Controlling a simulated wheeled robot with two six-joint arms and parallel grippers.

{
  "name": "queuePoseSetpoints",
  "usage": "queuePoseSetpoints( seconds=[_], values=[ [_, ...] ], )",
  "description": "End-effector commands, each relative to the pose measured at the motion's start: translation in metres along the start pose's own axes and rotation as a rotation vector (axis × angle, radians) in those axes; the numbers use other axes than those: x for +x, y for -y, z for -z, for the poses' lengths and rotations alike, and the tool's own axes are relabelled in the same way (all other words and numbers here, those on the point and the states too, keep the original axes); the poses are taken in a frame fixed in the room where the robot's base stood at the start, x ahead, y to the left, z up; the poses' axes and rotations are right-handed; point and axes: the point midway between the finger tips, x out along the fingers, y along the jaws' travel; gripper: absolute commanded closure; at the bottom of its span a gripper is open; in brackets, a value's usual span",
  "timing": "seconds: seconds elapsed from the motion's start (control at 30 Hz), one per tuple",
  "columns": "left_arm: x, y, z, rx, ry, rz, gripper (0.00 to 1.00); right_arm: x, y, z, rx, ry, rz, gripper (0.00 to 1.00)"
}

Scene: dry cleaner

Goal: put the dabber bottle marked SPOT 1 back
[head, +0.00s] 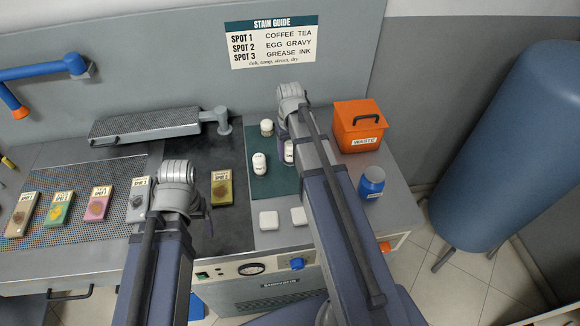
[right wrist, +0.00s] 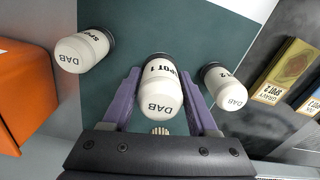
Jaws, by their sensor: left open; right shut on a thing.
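My right gripper (right wrist: 160,98) is shut on the white dabber bottle marked SPOT 1 (right wrist: 160,88). Its dark base points away from the wrist camera and its DAB end points toward it. In the head view, the right arm partly covers a white bottle (head: 289,150) at the purple fingers. I cannot tell whether the held bottle touches the green mat (head: 273,186). A bottle marked SPOT 2 (right wrist: 225,87) stands apart on one side and another DAB bottle (right wrist: 83,50), number unclear, on the other. My left gripper (head: 207,215) is open over the dark board, its fingertips mostly hidden.
An orange WASTE box (head: 358,127) and a blue jar (head: 371,182) stand right of the mat. A white-topped item (head: 267,127) is at its back. Two white pads (head: 284,218) lie in front. Several stain cards (head: 97,204) lie left. A stain guide (head: 270,43) hangs behind.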

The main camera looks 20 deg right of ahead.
Motion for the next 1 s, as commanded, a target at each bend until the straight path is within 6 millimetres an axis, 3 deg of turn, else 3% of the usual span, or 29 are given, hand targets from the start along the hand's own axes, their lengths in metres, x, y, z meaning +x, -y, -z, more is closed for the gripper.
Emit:
queuePoseSetpoints(
  seconds=[0.27, 0.57, 0.97, 1.0],
  values=[
    [0.009, -0.001, 0.001, -0.001, 0.0, 0.0, 0.18, 0.009, 0.0, 0.0, 0.0, 0.0, 0.0, 0.96],
    [0.042, -0.004, 0.003, -0.001, 0.0, 0.0, 0.18, 0.042, 0.0, 0.0, 0.0, 0.0, 0.0, 0.96],
    [0.044, -0.004, 0.003, -0.001, 0.0, 0.0, 0.18, 0.044, 0.0, 0.0, 0.0, 0.0, 0.0, 0.96],
    [0.044, -0.004, 0.003, -0.001, 0.0, 0.0, 0.18, 0.044, 0.0, 0.0, 0.0, 0.0, 0.0, 0.4]
  ],
)
